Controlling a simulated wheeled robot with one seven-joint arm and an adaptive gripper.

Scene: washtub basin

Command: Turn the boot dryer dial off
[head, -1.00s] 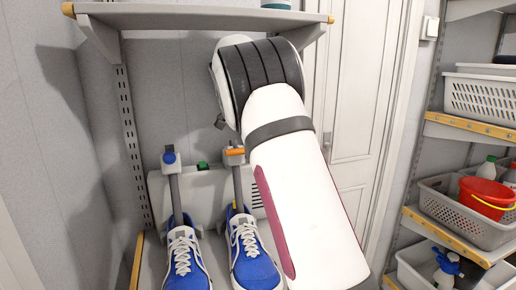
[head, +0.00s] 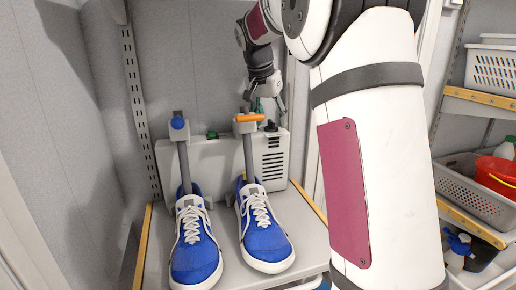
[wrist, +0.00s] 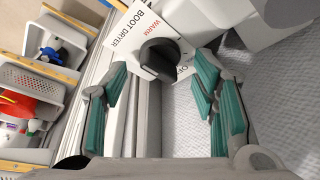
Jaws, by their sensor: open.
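The boot dryer (head: 180,160) is a pale box on a shelf, with two upright tubes and blue shoes on them. Its black dial (head: 270,126) sits on top at the right end. In the wrist view the dial (wrist: 159,56) is on a white plate lettered BOOT DRYER and WARM, with another label partly hidden at its lower right. I cannot tell the dial's exact setting. My gripper (head: 266,97) is just above the dial. In the wrist view its teal fingers (wrist: 160,78) are open, one either side of the dial, with nothing between them.
A left shoe (head: 195,255) and a right shoe (head: 265,235) stand in front of the dryer. An orange-topped tube (head: 249,122) stands close left of the dial.

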